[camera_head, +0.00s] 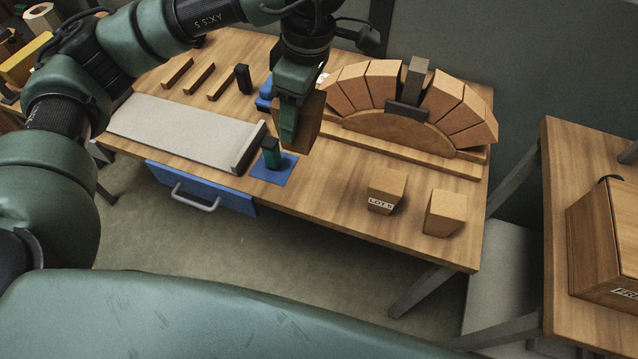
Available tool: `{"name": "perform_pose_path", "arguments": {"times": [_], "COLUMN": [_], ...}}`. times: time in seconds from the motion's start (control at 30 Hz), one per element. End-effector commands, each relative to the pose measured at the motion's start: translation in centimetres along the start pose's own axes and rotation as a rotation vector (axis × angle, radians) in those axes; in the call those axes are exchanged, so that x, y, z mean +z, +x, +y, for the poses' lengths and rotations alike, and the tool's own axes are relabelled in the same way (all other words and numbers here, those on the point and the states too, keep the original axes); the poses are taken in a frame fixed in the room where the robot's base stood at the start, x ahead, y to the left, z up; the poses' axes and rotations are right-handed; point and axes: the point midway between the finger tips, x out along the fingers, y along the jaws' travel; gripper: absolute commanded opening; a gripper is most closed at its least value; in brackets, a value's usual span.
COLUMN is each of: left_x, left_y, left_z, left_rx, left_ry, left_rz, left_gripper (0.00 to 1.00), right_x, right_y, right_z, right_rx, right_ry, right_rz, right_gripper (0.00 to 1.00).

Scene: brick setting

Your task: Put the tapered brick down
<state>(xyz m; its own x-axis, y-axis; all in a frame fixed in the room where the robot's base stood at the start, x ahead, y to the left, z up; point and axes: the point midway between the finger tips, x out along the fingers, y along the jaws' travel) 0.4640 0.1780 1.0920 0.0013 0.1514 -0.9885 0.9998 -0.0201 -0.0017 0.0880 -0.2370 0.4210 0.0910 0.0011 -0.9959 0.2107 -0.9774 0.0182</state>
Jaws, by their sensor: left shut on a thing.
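My left gripper (289,122) hangs over the middle of the table, shut on a brown tapered brick (311,122). The finger hides part of this brick. It appears held above the tabletop, left of the arch; its exact height I cannot tell. Two more tapered bricks stand on the table at the front right, one with a white label (386,192) and one plain (445,214). The arch of tapered bricks (351,88) stands on a curved wooden former (385,128), with a grey block (414,78) at its top. My right gripper is not in view.
A pale grey board (180,130) lies on the table (330,190) at left. A green and black object (271,152) stands on a blue mat (276,174). Wooden strips (198,78) lie behind. A wooden box (605,240) is at right. The tabletop left of the labelled brick is clear.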

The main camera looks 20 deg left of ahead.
Motion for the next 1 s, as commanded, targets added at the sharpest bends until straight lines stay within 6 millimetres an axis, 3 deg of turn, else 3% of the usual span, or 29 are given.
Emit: {"name": "perform_pose_path", "arguments": {"times": [0.5, 1.0], "left_x": [1.4, 2.8], "left_y": [1.0, 1.8], "left_z": [3.2, 5.2], "left_rx": [-0.229, -0.422], "left_ry": [-1.467, -2.741], "left_rz": [-0.003, -0.003], "left_gripper": [0.02, 0.02], "right_x": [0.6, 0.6], "right_y": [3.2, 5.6], "right_z": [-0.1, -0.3], "right_rx": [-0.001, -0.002], "right_ry": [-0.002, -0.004], "right_rz": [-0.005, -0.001], "right_gripper": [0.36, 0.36]}}
